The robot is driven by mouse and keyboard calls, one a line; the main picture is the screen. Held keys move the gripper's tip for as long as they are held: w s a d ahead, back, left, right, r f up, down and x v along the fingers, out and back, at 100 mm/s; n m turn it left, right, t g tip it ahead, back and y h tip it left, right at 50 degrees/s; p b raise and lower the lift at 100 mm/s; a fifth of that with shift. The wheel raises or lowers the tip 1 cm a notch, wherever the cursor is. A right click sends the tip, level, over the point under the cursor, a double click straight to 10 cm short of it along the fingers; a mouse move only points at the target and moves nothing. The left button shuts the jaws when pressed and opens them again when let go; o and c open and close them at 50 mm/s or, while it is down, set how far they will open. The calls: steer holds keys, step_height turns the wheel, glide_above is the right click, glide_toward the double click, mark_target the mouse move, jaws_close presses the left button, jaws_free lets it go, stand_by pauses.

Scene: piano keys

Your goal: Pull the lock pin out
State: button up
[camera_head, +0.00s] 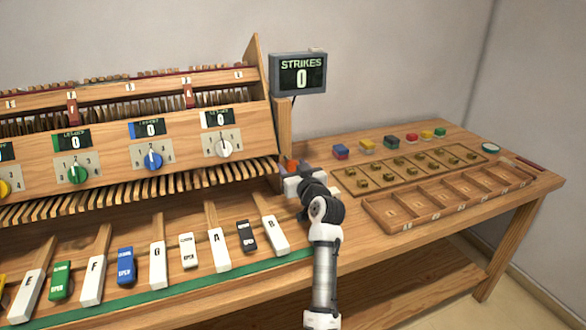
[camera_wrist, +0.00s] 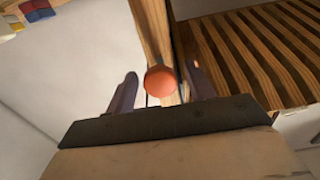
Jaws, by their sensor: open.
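The lock pin shows as a round orange-red knob (camera_wrist: 161,82) in the middle of the wrist view, in front of a wooden post. My gripper (camera_wrist: 162,88) is open, with one dark finger to the left of the knob and one to the right. Gaps show between the knob and both fingers; I cannot tell how far along the fingers it sits. In the head view an orange bit (camera_head: 291,164) shows just beyond my gripper (camera_head: 298,180), at the right end of the piano case. The pin's shaft is hidden.
The wooden slats (camera_wrist: 255,50) lie close to the right of the post. A strikes display (camera_head: 300,78) stands above. A board with brass pieces (camera_head: 349,184), an empty divided tray (camera_head: 377,218) and coloured blocks (camera_head: 340,151) are on the right. Labelled keys (camera_head: 219,250) run along the left.

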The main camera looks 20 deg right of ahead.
steer(key=s+b, duration=0.3)
steer(key=s, duration=1)
steer(key=shift+s+d, duration=0.25)
steer(key=shift+s, duration=0.15)
